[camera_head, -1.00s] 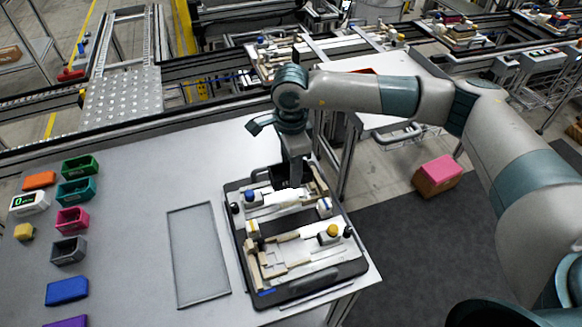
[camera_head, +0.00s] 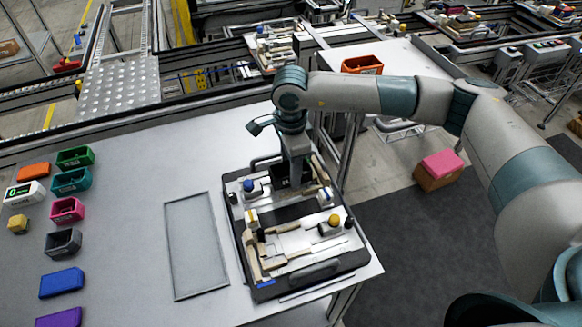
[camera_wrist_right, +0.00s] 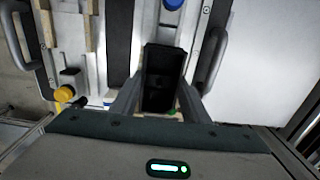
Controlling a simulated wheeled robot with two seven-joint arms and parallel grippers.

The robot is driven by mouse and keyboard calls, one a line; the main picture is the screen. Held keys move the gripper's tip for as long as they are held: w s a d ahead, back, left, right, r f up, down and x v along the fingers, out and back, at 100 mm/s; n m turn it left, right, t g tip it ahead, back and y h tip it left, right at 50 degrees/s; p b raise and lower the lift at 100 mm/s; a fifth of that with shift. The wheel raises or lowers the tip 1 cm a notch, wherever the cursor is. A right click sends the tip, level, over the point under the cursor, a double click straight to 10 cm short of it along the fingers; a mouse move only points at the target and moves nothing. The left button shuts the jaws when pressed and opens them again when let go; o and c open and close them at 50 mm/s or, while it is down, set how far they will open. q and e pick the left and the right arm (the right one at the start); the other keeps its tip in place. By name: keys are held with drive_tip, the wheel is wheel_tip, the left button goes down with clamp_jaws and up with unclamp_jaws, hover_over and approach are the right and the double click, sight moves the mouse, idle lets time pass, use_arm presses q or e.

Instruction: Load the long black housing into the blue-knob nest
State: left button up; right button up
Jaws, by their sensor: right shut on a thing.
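My right gripper (camera_head: 296,187) points down over the far part of the pallet fixture (camera_head: 325,266). It is shut on the long black housing (camera_wrist_right: 162,75), which shows between its two fingers (camera_wrist_right: 160,98) in the right wrist view. In the head view the gripper mostly hides the housing. The blue knob (camera_head: 248,185) stands left of the gripper on the pallet; it also shows in the right wrist view (camera_wrist_right: 172,4), in line with the housing's far end. I cannot tell whether the housing touches the nest floor. My left gripper is out of view.
A yellow knob (camera_head: 334,220) marks the pallet's nearer nest. An empty shallow grey tray (camera_head: 182,296) lies left of the pallet. Several small coloured bins and blocks, such as a pink bin (camera_head: 67,209), line the table's left side. The table between is clear.

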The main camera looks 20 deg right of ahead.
use_arm(q)
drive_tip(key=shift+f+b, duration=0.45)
drive_tip(key=shift+b, duration=0.05)
idle(0.4)
